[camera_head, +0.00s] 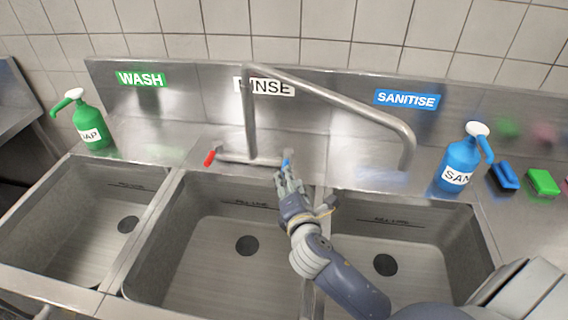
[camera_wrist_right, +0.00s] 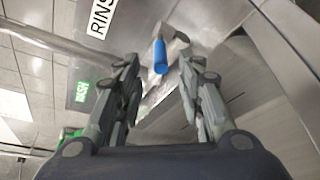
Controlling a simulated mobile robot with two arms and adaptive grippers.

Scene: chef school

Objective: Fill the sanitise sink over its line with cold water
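The sanitise sink (camera_head: 440,256) is the right basin under the blue SANITISE label (camera_head: 406,99). Its drain shows, no water is visible in it, and a dark fill line (camera_head: 390,221) runs along its back wall. The tap spout (camera_head: 340,104) is swung right, its end at the back of this sink; no stream shows. The blue cold handle (camera_head: 286,163) is at the tap base's right end. My right gripper (camera_head: 287,178) is at this handle. In the right wrist view its fingers are open, with the blue handle (camera_wrist_right: 160,57) between and just beyond the tips. My left gripper is out of view.
The red handle (camera_head: 210,157) is at the tap's left end. The rinse sink (camera_head: 205,262) and wash sink (camera_head: 72,235) look empty. A green soap bottle (camera_head: 90,125) stands left; a blue sanitiser bottle (camera_head: 460,162) and sponges (camera_head: 542,183) stand right.

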